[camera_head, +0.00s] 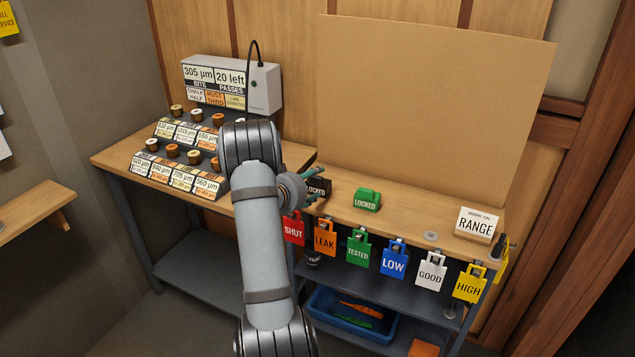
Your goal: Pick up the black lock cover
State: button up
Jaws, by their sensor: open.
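The black lock cover (319,186), lettered "LOCKED", sits on the wooden bench top (403,220) near the middle of the view. Its left part is hidden behind my gripper. My gripper (308,188) is open, with its teal-tipped fingers reaching right at the near side of the black cover. The fingers overlap the cover in the picture; I cannot tell whether they touch it or stand around it.
A green "LOCKED" cover (367,200) stands just right of the black one. Coloured tags, including the red SHUT tag (293,229), hang along the front edge. A RANGE sign (478,223) stands at right. A tall board (430,110) rises behind. Bench between green cover and sign is mostly clear.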

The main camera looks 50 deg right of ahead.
aim_at(315, 180)
jog(key=p+x, duration=0.1)
jog(key=x, duration=0.3)
jog(key=shift+w+f, duration=0.2)
jog(key=shift+w, duration=0.05)
jog(key=shift+c, duration=0.8)
jog(key=c, duration=1)
jog(key=shift+c, duration=0.2)
